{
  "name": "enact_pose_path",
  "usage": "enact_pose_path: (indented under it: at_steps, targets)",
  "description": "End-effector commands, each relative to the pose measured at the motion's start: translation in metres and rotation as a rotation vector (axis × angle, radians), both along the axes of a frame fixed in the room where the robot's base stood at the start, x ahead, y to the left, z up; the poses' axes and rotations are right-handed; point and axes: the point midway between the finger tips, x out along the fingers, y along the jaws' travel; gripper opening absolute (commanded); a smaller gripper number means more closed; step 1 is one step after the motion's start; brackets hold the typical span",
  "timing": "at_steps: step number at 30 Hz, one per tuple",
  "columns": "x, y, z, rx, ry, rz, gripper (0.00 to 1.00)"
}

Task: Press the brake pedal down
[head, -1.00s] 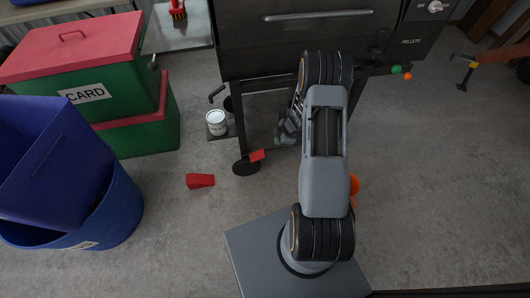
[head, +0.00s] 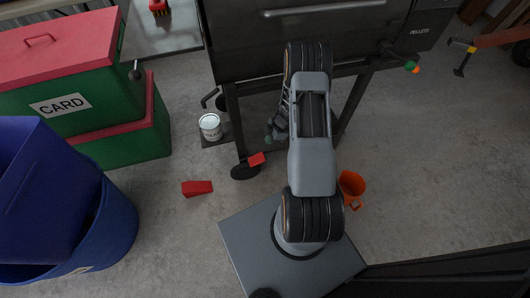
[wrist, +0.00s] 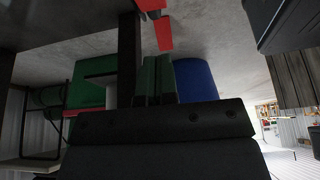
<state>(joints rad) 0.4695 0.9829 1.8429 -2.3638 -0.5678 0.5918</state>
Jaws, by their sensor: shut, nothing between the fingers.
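The brake pedal (head: 256,159) is a small red plate on the dark caster wheel (head: 243,171) at the front left leg of the black grill. It looks tilted up. My gripper (head: 269,138) is partly hidden behind my arm, just behind and right of the pedal in the head view, with a small gap in the picture. In the wrist view its two greenish fingers (wrist: 157,80) are together and hold nothing. Red pieces (wrist: 163,33) show beyond them at the top; I cannot tell which is the pedal. Contact is not visible.
A red wedge (head: 197,188) lies on the floor left of the caster. A white can (head: 210,126) stands on a low shelf. A blue bin (head: 112,225) and green boxes (head: 130,140) are at left. An orange bucket (head: 351,188) is right of my arm. Grey floor is open at right.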

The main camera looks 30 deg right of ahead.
Motion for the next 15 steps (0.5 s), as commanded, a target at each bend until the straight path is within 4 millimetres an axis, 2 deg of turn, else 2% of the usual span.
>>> enact_pose_path:
  at_steps: [5,15]
  targets:
    - [0.001,0.008,-0.020,0.000,0.001,0.003,0.00]
    - [0.006,0.034,-0.080,0.000,0.002,0.006,0.00]
